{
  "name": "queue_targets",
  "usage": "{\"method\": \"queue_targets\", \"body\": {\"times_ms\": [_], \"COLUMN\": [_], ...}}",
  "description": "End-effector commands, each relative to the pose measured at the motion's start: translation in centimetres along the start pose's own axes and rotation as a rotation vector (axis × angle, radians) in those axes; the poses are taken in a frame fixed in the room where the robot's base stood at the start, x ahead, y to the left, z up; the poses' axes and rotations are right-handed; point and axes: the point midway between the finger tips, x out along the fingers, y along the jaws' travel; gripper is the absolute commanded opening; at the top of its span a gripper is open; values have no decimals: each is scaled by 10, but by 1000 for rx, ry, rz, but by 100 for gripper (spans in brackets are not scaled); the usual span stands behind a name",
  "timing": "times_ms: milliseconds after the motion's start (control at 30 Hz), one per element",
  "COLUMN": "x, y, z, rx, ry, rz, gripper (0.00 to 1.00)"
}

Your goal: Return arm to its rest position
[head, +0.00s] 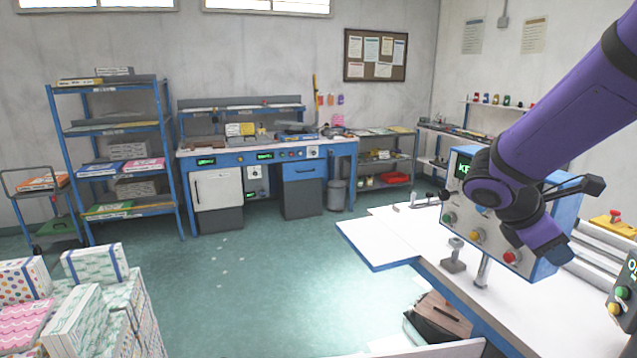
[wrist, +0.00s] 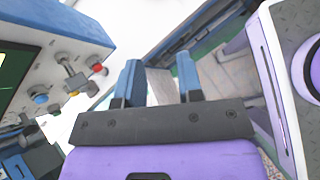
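My gripper (wrist: 158,78) shows in the wrist view with its two blue fingers apart and nothing between them. In the head view my purple arm comes in from the upper right and bends down in front of the machine's control box (head: 463,222); the fingers cannot be made out there. The control box is white with blue sides, a dark screen and coloured buttons. It also shows at the left of the wrist view (wrist: 70,50), close beside the fingers.
The white worktable (head: 395,236) with blue edges stands under the arm. An open box (head: 436,318) with a brown item sits below its near edge. A back workbench (head: 262,147), blue shelving (head: 113,130) and stacked patterned boxes (head: 90,300) stand apart, with clear green floor between.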

Motion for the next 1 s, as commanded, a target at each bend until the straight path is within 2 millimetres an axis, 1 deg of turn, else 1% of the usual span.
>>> {"method": "queue_targets", "body": {"times_ms": [33,200,367,600,800,900,1000], "x": [-5,-22,-42,-77,-104,-113,-118], "y": [-11,-44,-74,-114,-141,-149,-153], "z": [7,19,26,34,38,38,39], "rx": [84,368,631,1010,1264,1342,1385], "ry": [57,246,421,681,869,930,965], "rz": [-13,-72,-134,-242,-334,-368,-389], "gripper": [34,34,34,34,34,34,34]}}
